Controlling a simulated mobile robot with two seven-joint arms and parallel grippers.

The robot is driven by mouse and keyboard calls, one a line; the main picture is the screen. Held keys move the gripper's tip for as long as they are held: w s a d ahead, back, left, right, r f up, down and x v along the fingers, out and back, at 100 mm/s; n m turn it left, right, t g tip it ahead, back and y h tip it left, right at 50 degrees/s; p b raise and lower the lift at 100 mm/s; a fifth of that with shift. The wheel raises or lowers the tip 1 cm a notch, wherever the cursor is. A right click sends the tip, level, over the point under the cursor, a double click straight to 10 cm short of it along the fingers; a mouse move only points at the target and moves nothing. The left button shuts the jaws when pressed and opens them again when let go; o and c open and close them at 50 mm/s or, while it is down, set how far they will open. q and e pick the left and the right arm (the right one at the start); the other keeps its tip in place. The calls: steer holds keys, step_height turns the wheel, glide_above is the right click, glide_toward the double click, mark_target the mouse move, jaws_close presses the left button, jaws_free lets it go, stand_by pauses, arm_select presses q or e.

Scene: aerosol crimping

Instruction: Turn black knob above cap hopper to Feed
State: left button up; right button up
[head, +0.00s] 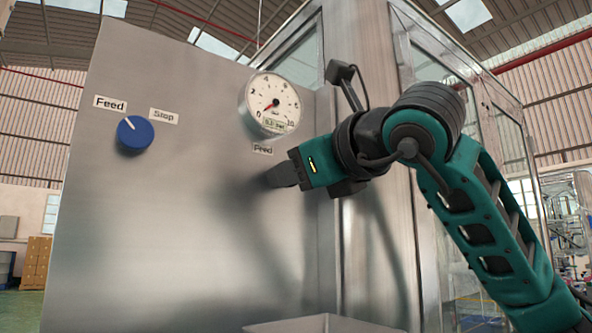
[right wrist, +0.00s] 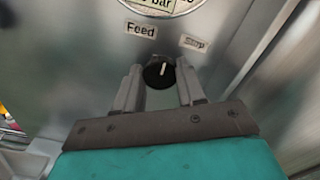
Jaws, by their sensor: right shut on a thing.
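The black knob (right wrist: 159,74) sits on the steel panel in the right wrist view, between the fingers of my right gripper (right wrist: 160,85). Its white mark points up and slightly right, between the "Feed" label (right wrist: 141,30) at upper left and the "Stop" label (right wrist: 195,43) at upper right. The right gripper is shut on the knob. In the head view the right gripper (head: 273,178) reaches the panel from the right, below a partly visible "Feed" label (head: 263,149), and hides the knob. My left gripper is not in view.
A blue knob (head: 135,134) with its own Feed and Stop labels is at the panel's left, its mark toward Feed. A round pressure gauge (head: 272,103) sits just above my right gripper. A metal rim (head: 325,324) shows below. A glazed cabinet frame stands behind my right arm.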

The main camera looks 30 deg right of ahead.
steer(key=shift+n+p, duration=0.55)
steer(key=shift+n, duration=4.15)
steer(key=o, duration=1.1)
steer(key=shift+c, duration=0.2)
steer(key=shift+s, duration=0.1)
steer(key=s+d+b, duration=0.1)
steer(key=s+b, duration=0.1)
steer(key=s, duration=1)
steer(key=shift+s+d, duration=0.35)
